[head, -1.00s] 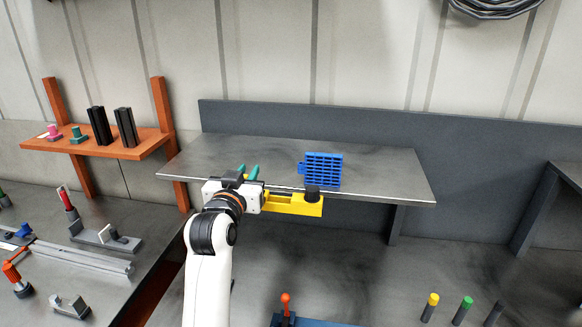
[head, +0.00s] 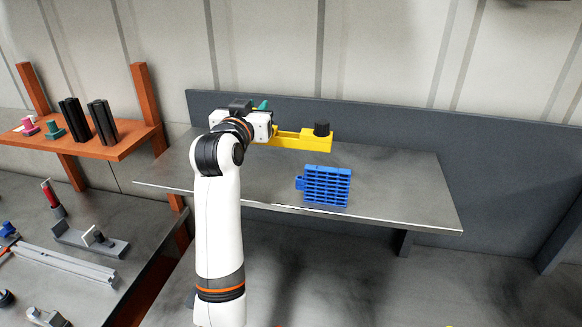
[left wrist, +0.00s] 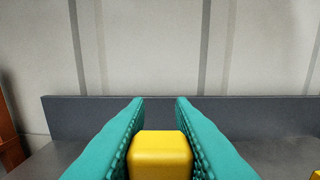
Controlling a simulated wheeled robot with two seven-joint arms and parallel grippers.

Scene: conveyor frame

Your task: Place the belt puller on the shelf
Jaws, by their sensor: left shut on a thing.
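The belt puller (head: 302,139) is a yellow bar with a black knob at its right end. My left gripper (head: 268,118) is shut on its left end and holds it over the dark grey shelf (head: 400,185). In the left wrist view the teal fingers (left wrist: 159,140) stand on both sides of the yellow block (left wrist: 160,155). I cannot tell whether the puller touches the shelf; it appears above its back part. My right gripper is not in view.
A blue ribbed block (head: 327,186) stands near the shelf's front edge, in front of the puller. A dark back panel (head: 390,129) rises behind the shelf. The shelf's right part is clear. An orange rack (head: 95,148) holds several parts at left.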

